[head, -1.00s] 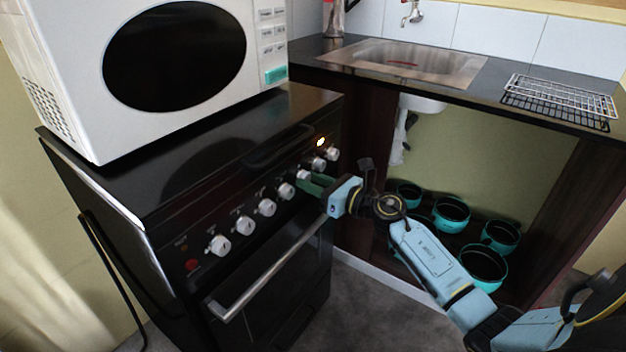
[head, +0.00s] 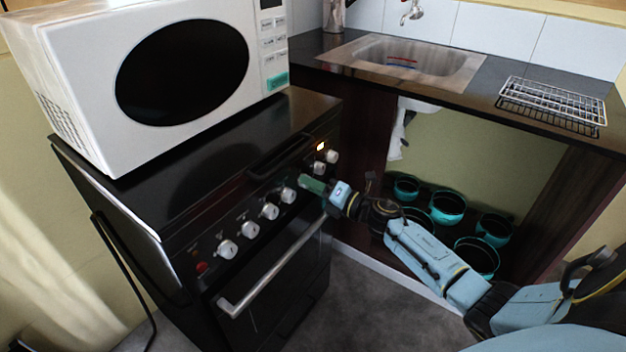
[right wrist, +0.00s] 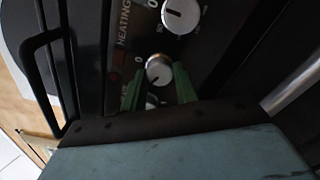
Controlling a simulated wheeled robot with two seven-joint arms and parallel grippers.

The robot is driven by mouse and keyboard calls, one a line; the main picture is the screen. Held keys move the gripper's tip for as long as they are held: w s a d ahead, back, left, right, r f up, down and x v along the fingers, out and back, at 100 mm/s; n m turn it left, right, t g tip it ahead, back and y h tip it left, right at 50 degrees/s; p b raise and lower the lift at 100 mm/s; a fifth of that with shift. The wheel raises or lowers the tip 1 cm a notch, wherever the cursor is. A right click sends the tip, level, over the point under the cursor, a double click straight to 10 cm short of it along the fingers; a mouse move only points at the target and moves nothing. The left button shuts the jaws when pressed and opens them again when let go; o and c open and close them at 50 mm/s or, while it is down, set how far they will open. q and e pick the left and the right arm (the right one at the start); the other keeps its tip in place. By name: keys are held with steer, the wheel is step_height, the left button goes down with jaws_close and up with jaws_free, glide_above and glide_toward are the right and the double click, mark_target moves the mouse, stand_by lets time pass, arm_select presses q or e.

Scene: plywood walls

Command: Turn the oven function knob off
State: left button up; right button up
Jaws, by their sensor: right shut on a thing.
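The black oven has a row of round white knobs along its sloped front panel (head: 212,262). My right gripper (head: 304,181) reaches the panel from the right with green fingers, right of one white knob (head: 288,195) and left of another (head: 319,169). The gripper covers a knob between these two. In the right wrist view, a white knob with a dark pointer mark (right wrist: 158,70) shows between the green fingertips. A second knob (right wrist: 180,16) is beyond them, and a pale part lower between the fingers is mostly hidden. I cannot tell which knob is the function knob. My left gripper is out of view.
A lit orange indicator (head: 320,146) glows on the panel's right end. The oven door handle (head: 275,270) runs below the knobs. A white microwave (head: 90,100) stands on top. Right are a sink (head: 350,52), a wire rack (head: 550,105) and several teal pots (head: 448,208) under the counter.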

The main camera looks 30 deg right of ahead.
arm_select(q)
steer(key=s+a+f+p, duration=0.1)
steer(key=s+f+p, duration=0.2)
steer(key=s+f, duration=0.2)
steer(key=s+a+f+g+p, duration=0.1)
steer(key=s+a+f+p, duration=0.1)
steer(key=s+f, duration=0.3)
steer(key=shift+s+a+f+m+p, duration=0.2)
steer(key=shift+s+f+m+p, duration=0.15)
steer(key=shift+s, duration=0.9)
arm_select(e)
steer(key=shift+r+m, duration=0.1)
steer(key=shift+m, duration=6.1)
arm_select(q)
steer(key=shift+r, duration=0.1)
arm_select(e)
steer(key=o, duration=1)
steer(key=shift+c, duration=0.2)
steer(key=shift+s, duration=0.1)
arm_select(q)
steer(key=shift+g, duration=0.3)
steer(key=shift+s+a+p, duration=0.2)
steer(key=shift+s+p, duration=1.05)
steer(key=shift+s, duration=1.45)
arm_select(e)
steer(key=v, duration=1.3)
